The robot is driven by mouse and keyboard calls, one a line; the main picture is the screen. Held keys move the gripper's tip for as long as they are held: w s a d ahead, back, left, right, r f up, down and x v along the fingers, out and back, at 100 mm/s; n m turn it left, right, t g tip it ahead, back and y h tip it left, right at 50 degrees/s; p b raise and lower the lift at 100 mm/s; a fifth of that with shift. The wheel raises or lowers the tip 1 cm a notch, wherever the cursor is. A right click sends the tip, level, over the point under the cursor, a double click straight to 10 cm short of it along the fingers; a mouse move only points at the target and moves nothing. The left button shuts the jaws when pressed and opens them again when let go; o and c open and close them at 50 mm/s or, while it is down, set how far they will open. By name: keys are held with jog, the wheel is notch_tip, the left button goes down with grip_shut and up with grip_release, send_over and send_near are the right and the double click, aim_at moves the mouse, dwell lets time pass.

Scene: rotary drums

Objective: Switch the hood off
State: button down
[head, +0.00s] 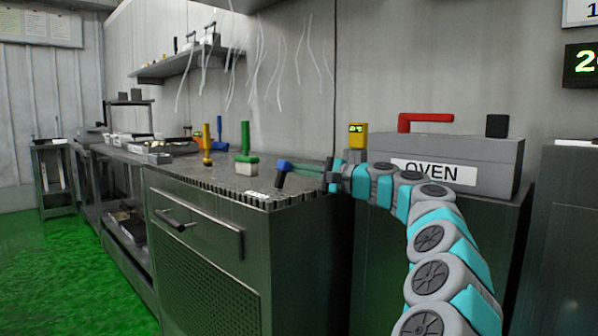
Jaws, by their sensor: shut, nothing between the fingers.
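Thin white wavy streaks (281,60) hang in the air above the counter, below a dark overhead edge (252,5) that may be the hood. A small lever with a blue top and dark stem (282,174) stands at the counter's front right corner; I cannot tell whether it is the hood's switch. My arm reaches in from the lower right. My gripper (304,172) is shut and empty, its fingers pointing left toward the blue-topped lever. I cannot tell whether they touch it.
The metal counter (215,172) carries a green handle on a pale block (246,160) and yellow and blue upright tools (208,140). A grey oven (470,152) with a red handle (425,118) stands right. Green floor (60,270) is free at left.

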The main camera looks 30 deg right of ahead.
aim_at(286, 163)
jog(key=n, duration=0.1)
jog(key=a+n, duration=0.1)
jog(key=r+n+b, duration=0.1)
jog(key=shift+s+a+r+g+h, duration=0.1)
jog(key=shift+s+a+g+h, duration=0.2)
jog(key=n, duration=0.1)
jog(key=a+n, duration=0.1)
jog(key=n+b, duration=0.1)
jog(key=shift+s+a+r+g, duration=0.3)
jog(key=shift+a+g, duration=0.05)
jog(key=shift+g, duration=0.05)
jog(key=shift+d, duration=0.1)
jog(key=v, duration=1)
jog(key=shift+a+r+h, duration=0.2)
jog(key=shift+h, duration=0.1)
